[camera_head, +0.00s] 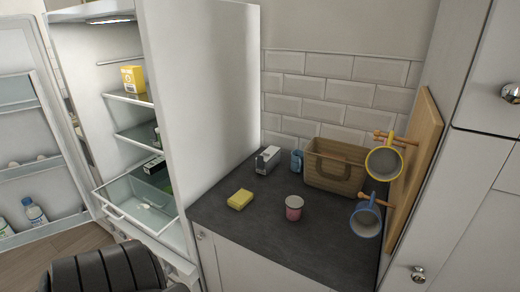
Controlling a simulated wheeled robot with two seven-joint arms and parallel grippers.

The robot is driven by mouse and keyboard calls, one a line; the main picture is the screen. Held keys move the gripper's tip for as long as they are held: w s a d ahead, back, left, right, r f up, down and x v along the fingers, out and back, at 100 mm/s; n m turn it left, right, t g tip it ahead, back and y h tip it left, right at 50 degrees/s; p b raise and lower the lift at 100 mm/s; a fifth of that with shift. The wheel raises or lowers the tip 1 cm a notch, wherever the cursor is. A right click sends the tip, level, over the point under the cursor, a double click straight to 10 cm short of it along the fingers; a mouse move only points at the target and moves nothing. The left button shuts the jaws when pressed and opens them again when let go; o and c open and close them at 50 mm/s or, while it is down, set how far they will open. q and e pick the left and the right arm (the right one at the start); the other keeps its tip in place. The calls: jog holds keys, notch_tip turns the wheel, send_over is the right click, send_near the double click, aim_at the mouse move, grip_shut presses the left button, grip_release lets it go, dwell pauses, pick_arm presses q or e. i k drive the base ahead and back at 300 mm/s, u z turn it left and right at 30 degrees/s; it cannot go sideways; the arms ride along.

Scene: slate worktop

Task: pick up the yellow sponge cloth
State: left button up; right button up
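The yellow sponge cloth (240,199) lies flat on the slate worktop (262,230), near its front left part. It is a small thick block with its whole top showing. Nothing covers it or touches it from above. Neither my left nor my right gripper shows in the head view.
A pink-and-white cup (294,208) stands right of the sponge. Behind are a grey-white box (267,160), a blue cup (297,161) and a woven basket (334,174). Yellow-rimmed (384,163) and blue (366,221) mugs hang at right. The fridge (203,80) stands open at left.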

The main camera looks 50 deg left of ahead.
aim_at(243, 197)
jog(key=k, duration=0.5)
jog(key=u, duration=0.45)
jog(key=i, duration=0.45)
jog(key=u, duration=1.15)
